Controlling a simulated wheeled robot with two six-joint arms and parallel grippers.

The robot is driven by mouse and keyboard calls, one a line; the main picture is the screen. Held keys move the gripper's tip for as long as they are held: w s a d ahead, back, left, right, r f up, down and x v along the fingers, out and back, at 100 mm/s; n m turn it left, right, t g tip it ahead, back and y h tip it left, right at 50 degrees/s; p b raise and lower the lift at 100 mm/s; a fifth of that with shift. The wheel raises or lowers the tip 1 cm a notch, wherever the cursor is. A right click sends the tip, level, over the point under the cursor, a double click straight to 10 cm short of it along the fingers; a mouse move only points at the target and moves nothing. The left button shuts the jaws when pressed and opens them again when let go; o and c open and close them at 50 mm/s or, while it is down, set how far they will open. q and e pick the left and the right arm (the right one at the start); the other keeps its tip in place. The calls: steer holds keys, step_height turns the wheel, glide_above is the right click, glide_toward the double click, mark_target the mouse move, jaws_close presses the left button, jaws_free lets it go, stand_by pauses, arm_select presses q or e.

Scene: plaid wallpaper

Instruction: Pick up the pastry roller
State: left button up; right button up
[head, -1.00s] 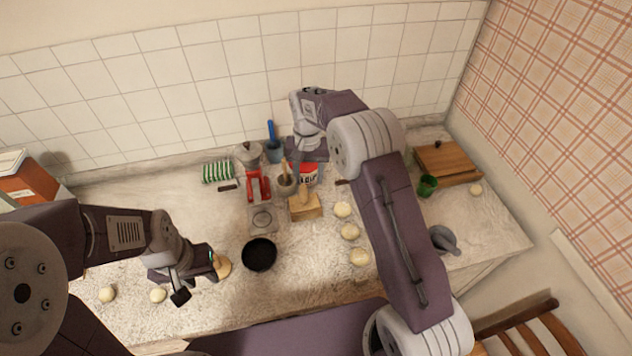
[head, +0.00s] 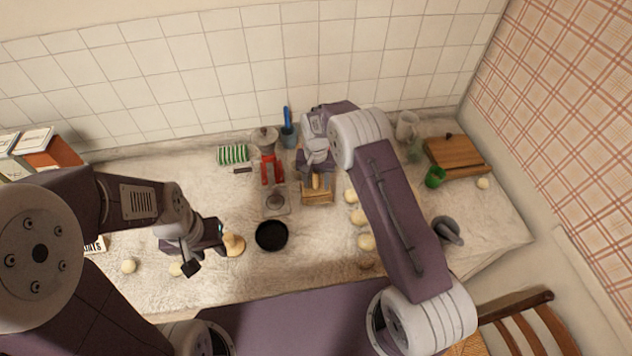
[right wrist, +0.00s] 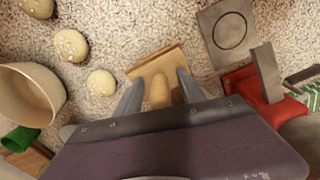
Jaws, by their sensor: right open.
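The pastry roller (head: 317,198) looks like a pale wooden block with an upright rounded handle, standing mid-counter in the head view. It also shows in the right wrist view (right wrist: 172,60), where the handle rises between the fingers of my right gripper (right wrist: 158,82). The fingers are open, one on each side of the handle, with no clear grip on it. In the head view my right gripper (head: 317,172) is right at the roller and hides part of it. My left gripper (head: 205,250) hangs over the left of the counter; its jaw opening is unclear.
A black pan (head: 272,236) and a red scale-like device (head: 271,170) with a grey plate are left of the roller. Several dough balls (head: 358,216) lie to its right. A green cup (head: 435,177), a wooden box (head: 458,157) and a grey mortar (head: 447,230) stand farther right.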

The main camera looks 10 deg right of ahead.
mark_target(318, 174)
jaws_close()
steer(key=shift+w+r, duration=0.1)
steer(key=shift+r, duration=0.25)
steer(key=r+b, duration=0.1)
steer(key=r, duration=0.1)
steer(key=s+r+b, duration=0.1)
steer(key=r, duration=0.1)
steer(key=shift+d, duration=0.2)
steer(key=s+d+r+b, duration=0.3)
steer(key=s+r, duration=0.3)
steer(key=s, duration=0.3)
steer(key=shift+s+d+r, duration=0.2)
steer(key=shift+s+d, duration=0.15)
steer(key=shift+d, duration=0.55)
